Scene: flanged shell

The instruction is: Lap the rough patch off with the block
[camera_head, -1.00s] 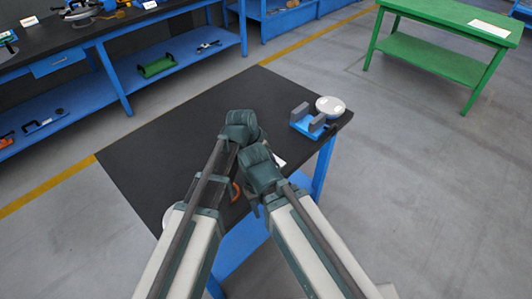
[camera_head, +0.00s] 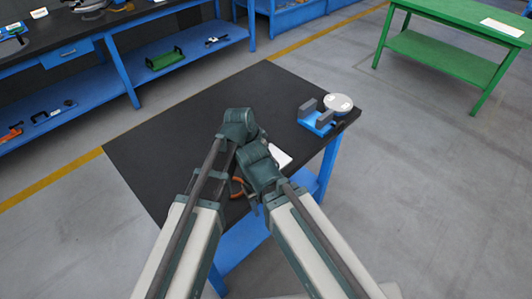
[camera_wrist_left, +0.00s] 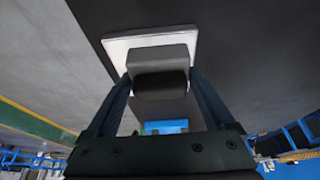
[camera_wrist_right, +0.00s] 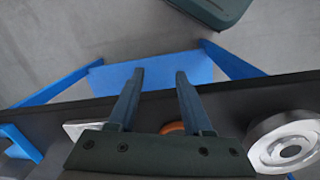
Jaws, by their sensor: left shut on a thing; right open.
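In the left wrist view my left gripper (camera_wrist_left: 160,85) is shut on a dark grey block (camera_wrist_left: 160,58). A whitish plate (camera_wrist_left: 112,46) lies right behind the block; I cannot tell whether they touch. In the right wrist view my right gripper (camera_wrist_right: 160,76) is open and empty, pointing past the black table's edge. A silver flanged round part (camera_wrist_right: 289,143) lies on the table at the right there. In the head view my wrists cross over the table and hide both fingertips. A pale disc (camera_head: 339,102) sits at the far right corner. No rough patch can be made out.
A blue fixture (camera_head: 317,120) with grey uprights stands by the disc on the black table (camera_head: 180,130). A white flat thing (camera_head: 281,156) and an orange curved thing (camera_head: 238,187) lie near my wrists. The table's left half is clear. A green bench (camera_head: 450,63) stands far right.

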